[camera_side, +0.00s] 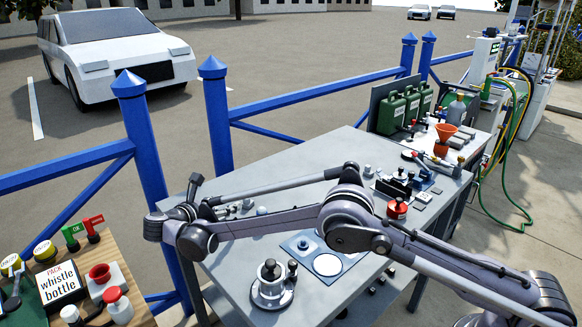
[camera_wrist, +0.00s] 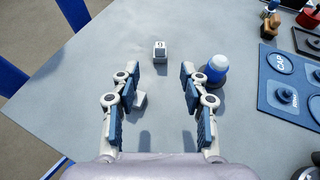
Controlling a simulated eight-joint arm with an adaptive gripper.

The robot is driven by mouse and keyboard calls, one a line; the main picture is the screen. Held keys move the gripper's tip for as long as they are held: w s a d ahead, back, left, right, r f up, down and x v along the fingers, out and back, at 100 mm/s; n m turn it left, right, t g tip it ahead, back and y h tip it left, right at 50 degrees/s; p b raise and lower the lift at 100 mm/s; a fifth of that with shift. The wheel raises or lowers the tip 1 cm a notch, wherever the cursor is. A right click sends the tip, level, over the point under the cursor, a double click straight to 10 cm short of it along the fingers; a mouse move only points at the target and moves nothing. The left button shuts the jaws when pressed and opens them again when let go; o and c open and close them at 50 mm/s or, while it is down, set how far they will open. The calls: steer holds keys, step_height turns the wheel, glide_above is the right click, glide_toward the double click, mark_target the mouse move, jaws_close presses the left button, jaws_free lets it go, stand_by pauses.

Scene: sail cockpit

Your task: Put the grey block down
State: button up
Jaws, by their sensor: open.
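In the wrist view my gripper (camera_wrist: 159,72) is open, its two blue-padded fingers well apart over the grey table. A small pale grey block (camera_wrist: 160,50) with a dark mark on its face stands on the table just ahead of the gap between the fingertips. A second small grey piece (camera_wrist: 139,100) shows beside the left finger and is partly hidden by it; I cannot tell which one the task names. Nothing is gripped. In the side view my arm covers much of the work area, and I cannot make out the fingers or the blocks clearly.
A blue-and-white rounded piece (camera_wrist: 215,68) stands close outside the right finger. A blue board (camera_wrist: 266,98) marked CAP lies to the right. In the side view a metal fixture (camera_side: 271,288) stands near the front. The grey tabletop (camera_wrist: 90,70) is clear on the left.

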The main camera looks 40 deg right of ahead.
steer(key=s+d+r+m+y, duration=0.6)
steer(key=s+d+r+m, duration=0.3)
steer(key=s+d+r, duration=0.3)
steer(key=s+f+m+t+y, duration=0.1)
steer(key=s+f+m+y, duration=0.1)
steer(key=s+m, duration=0.4)
steer(key=s+d+f+m+t+y, duration=0.1)
steer(key=s+m+y, duration=0.3)
steer(key=s, duration=1.2)
steer(key=f+m, duration=0.1)
steer(key=m, duration=0.2)
steer(key=shift+s+d+m, duration=0.2)
steer(key=shift+d+m, duration=0.1)
steer(key=shift+o, duration=0.5)
